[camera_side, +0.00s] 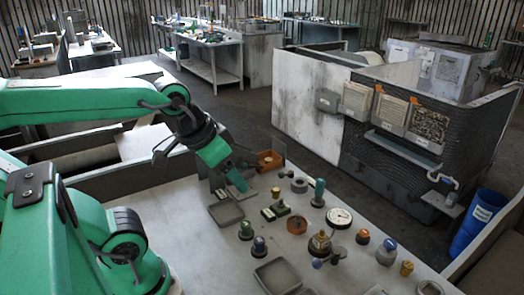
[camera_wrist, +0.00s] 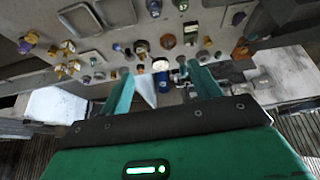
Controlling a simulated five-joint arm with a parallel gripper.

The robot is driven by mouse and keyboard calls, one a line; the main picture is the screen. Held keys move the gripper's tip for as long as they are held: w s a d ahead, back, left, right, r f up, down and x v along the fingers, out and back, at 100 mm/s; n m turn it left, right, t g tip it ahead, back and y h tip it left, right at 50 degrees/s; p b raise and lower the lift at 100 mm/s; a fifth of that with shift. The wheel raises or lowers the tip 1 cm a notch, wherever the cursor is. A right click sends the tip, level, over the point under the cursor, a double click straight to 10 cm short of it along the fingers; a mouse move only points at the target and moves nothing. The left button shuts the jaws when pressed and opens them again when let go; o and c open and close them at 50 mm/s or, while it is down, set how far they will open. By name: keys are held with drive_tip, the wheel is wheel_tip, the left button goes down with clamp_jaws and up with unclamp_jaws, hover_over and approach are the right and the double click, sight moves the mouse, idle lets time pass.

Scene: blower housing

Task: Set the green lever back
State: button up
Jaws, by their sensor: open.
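A green upright handle (camera_side: 319,190) on a dark round base stands toward the back of the table in the side view; it looks like the green lever. Its exact tilt is too small to tell, and I cannot pick it out surely in the wrist view. My gripper (camera_side: 238,179) is left of it in the side view, pointing down toward the table's back left, apart from the lever. In the wrist view my gripper (camera_wrist: 162,86) has its two green fingers spread, with nothing held between them.
Around the lever stand a white dial (camera_side: 339,216), a brown round part (camera_side: 297,224), a grey ring (camera_side: 299,185) and several small knobs. Shallow grey trays (camera_side: 277,276) lie nearer the front. The table's front left is clear.

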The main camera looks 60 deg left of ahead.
drive_tip(key=shift+s+f, duration=0.2)
drive_tip(key=shift+s, duration=0.05)
drive_tip(key=w+a+r+n+g, duration=0.15)
drive_tip(key=w+a+n, duration=0.25)
drive_tip(key=w, duration=0.6)
drive_tip(key=w+a+r+n+g, duration=0.1)
drive_tip(key=w+a+n+g, duration=0.3)
drive_tip(key=w, duration=0.6)
drive_tip(key=w+a+f+n+g, duration=0.1)
drive_tip(key=w+a+f+n, duration=0.3)
drive_tip(key=w+a+f, duration=0.2)
drive_tip(key=w+a+f+n+g, duration=0.1)
drive_tip(key=w+a+f+n, duration=0.3)
drive_tip(key=f, duration=0.6)
drive_tip(key=w+a, duration=0.2)
drive_tip(key=shift+a+f+n+h, duration=0.3)
drive_tip(key=shift+a+f+n, duration=0.05)
drive_tip(key=shift+n, duration=0.05)
drive_tip(key=shift+f, duration=0.1)
